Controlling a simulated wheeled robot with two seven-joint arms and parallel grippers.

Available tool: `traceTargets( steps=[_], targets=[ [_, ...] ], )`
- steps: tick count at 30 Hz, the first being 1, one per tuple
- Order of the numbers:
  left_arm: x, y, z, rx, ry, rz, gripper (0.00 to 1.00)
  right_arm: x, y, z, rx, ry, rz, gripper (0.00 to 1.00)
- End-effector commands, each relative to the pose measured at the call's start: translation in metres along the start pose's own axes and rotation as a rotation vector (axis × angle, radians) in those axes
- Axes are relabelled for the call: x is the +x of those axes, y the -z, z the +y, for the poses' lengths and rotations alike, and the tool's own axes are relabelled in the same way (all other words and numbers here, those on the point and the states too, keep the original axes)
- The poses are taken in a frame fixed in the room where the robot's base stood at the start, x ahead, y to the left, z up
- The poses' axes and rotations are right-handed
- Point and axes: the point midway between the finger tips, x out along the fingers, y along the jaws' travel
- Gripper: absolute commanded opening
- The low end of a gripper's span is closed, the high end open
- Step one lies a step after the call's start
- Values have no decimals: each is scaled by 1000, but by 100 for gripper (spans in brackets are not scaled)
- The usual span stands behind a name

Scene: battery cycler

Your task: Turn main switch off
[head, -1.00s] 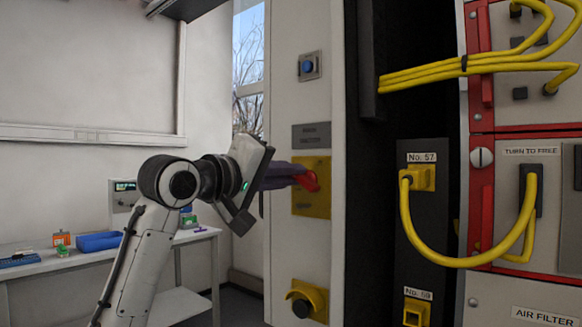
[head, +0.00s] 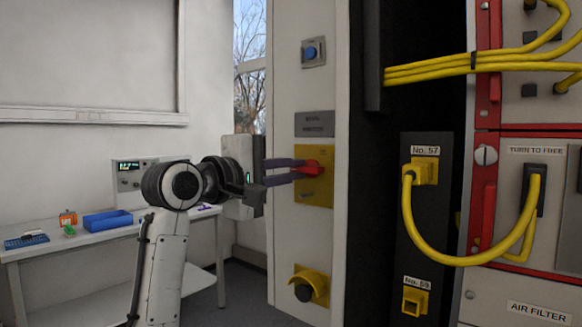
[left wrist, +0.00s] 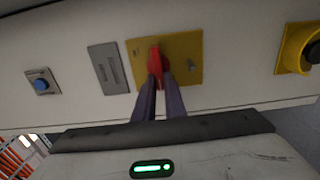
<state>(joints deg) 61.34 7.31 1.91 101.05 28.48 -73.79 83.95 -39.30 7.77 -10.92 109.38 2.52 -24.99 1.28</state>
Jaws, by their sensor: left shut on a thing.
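The main switch is a red handle (head: 312,167) on a yellow plate (head: 316,190) on the white cabinet panel, below a grey label plate. My left gripper (head: 298,169) reaches it from the left and is shut on the red handle. In the left wrist view the two dark fingers (left wrist: 159,82) stand on either side of the red handle (left wrist: 154,58), in front of the yellow plate (left wrist: 192,47). The fingers hide part of the handle. My right gripper is in neither view.
A blue button (head: 312,53) is above and a black knob with yellow guard (head: 309,286) below. Yellow cables (head: 428,73) and a dark socket column (head: 428,255) are to the right. A table (head: 100,241) with a blue tray (head: 108,221) stands at the left.

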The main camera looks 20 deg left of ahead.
Motion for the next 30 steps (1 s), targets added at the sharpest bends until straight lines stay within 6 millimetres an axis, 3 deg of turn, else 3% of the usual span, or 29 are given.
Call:
traceTargets(
  steps=[11, 12, 15, 25, 30],
  targets=[
    [0, 0, -1, -9, 2, 0, 0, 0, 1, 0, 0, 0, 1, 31],
    [0, 0, -1, -9, 2, 0, 12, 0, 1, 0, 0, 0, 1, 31],
    [0, 0, -1, -9, 2, -1, 29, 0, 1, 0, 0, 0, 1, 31],
    [-2, 0, -1, -6, 0, 0, 29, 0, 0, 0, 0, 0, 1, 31],
    [-22, 0, -2, -6, -4, 1, 29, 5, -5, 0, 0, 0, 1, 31]
  ],
)
